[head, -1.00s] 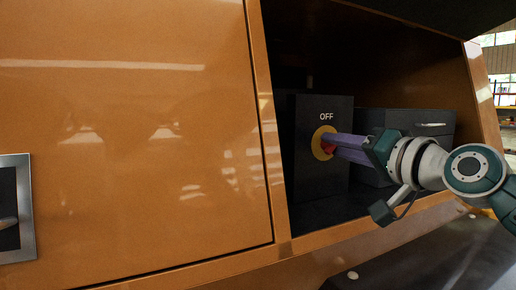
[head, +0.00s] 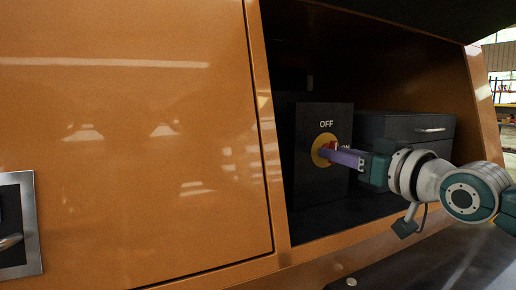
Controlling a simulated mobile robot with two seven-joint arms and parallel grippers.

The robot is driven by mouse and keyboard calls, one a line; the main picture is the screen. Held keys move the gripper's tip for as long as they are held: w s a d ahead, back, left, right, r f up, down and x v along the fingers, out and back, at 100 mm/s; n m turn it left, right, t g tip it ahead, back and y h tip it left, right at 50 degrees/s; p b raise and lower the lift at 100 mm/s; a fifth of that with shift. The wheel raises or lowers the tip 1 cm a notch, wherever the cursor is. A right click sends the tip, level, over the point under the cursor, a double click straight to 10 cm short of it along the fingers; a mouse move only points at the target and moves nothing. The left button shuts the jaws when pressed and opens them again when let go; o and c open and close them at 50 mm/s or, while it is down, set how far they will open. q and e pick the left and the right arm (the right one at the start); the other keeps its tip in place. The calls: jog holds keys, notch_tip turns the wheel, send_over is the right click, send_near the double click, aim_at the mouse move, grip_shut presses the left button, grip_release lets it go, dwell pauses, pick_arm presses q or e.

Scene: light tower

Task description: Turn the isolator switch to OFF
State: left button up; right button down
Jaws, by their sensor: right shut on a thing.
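The isolator switch is a red knob (head: 334,147) on a round yellow plate (head: 319,151), on the front of a dark box (head: 323,184) inside the open compartment. My left gripper is not in view.
A second dark box with a silver handle (head: 431,129) stands behind and right of the switch box. The orange panel (head: 130,130) fills the left, with a metal-framed recessed latch (head: 32,222) at the far left. The compartment's orange frame surrounds the opening.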

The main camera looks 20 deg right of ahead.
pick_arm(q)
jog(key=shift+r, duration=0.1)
pick_arm(e)
jog(key=shift+f, duration=0.3)
jog(key=c, duration=1)
grip_release()
jog(key=shift+o, duration=0.4)
jog(key=shift+r, duration=0.15)
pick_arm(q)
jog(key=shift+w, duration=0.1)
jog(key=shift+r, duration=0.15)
pick_arm(e)
jog(key=shift+r, duration=0.15)
